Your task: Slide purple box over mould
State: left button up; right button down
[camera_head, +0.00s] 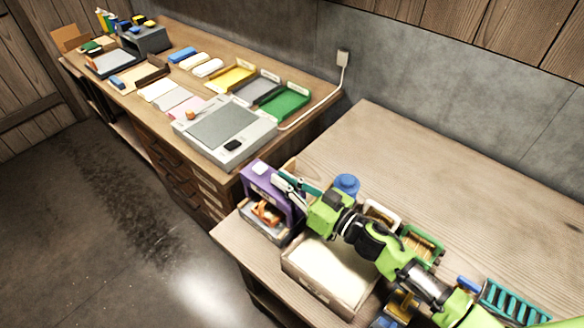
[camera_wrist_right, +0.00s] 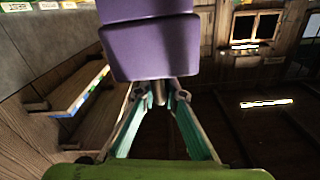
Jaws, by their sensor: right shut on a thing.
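The purple box (camera_head: 258,177) is at the left end of the near wooden bench, upright, with an opening in its front side. An orange-brown piece (camera_head: 267,212), which looks like the mould, shows through this opening, above a grey tray-like base (camera_head: 262,229). I cannot tell whether the box rests on the base. My right gripper (camera_head: 283,186) comes in from the right and is shut on the box's upper right side. In the right wrist view, the purple box (camera_wrist_right: 155,48) fills the space beyond the teal fingers (camera_wrist_right: 159,92) and hides the mould. My left gripper is not in view.
An open box with white contents (camera_head: 328,270) stands just right of the base, under my right arm. A blue round item (camera_head: 346,184) and a green tray (camera_head: 421,244) are close by. The back of the near bench (camera_head: 430,165) is clear.

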jog(key=shift+s+a+f, duration=0.15)
jog(key=shift+s+a, duration=0.1)
jog(key=c, duration=2.4)
grip_release()
jog(key=shift+o, duration=1.2)
jog(key=shift+a, duration=0.1)
jog(key=shift+s+d, duration=0.3)
jog(key=shift+d, duration=0.2)
jog(key=v, duration=1.1)
jog(key=shift+s+a, duration=0.1)
jog(key=shift+s, duration=0.05)
